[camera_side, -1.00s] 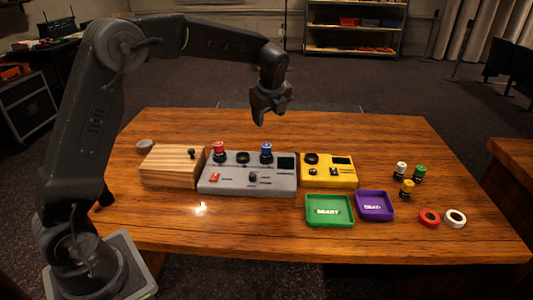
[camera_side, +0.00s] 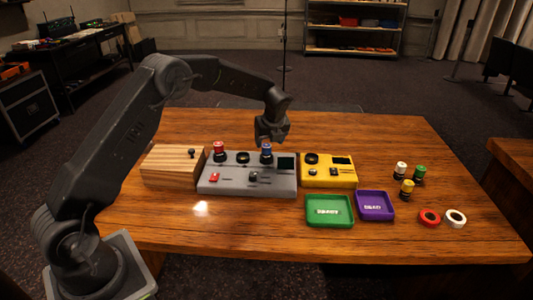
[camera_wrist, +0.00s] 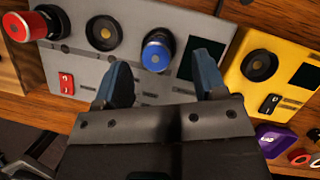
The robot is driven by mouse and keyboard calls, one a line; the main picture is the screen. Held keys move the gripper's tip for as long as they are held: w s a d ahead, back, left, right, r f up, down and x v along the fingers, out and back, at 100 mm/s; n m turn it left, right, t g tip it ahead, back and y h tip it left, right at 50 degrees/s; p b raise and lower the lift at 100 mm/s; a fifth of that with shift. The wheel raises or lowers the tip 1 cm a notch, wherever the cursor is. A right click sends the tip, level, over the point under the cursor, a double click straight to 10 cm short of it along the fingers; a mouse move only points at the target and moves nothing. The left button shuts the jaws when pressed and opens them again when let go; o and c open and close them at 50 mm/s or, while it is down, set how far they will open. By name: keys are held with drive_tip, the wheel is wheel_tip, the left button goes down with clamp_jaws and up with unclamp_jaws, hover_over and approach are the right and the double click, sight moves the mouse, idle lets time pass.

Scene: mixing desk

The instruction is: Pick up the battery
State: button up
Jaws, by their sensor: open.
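A blue-topped cylinder (camera_side: 266,154), which looks like a battery, stands upright in the grey panel (camera_side: 230,188). It also shows in the wrist view (camera_wrist: 157,51). A similar red-topped cylinder (camera_side: 219,152) stands at the panel's left and shows in the wrist view (camera_wrist: 28,26). My gripper (camera_side: 270,141) is just above the blue-topped cylinder. In the wrist view my gripper (camera_wrist: 162,72) is open and empty, and the blue top lies just ahead of the gap between its fingers. I cannot tell which cylinder the task names.
A yellow device (camera_side: 342,176) is right of the panel; a wooden box (camera_side: 165,170) is left. Green (camera_side: 328,223) and purple (camera_side: 374,216) trays sit in front. White (camera_side: 401,169), green (camera_side: 419,174) and yellow (camera_side: 407,190) topped cylinders and red (camera_side: 429,213) and white (camera_side: 456,213) rings lie right.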

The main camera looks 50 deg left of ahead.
sight(266, 144)
drive_tip(key=x, duration=0.5)
drive_tip(key=shift+s, duration=0.25)
drive_tip(key=c, duration=1.1)
drive_tip(key=shift+r, duration=0.15)
drive_tip(key=shift+r, duration=0.6)
wheel_tip(266, 144, up, 3)
drive_tip(key=shift+f, duration=0.15)
drive_tip(key=s+a+r, duration=0.4)
drive_tip(key=s+a, duration=0.1)
drive_tip(key=s+a+r, duration=0.3)
drive_tip(key=shift+s+a, duration=0.1)
drive_tip(key=shift+a, duration=0.15)
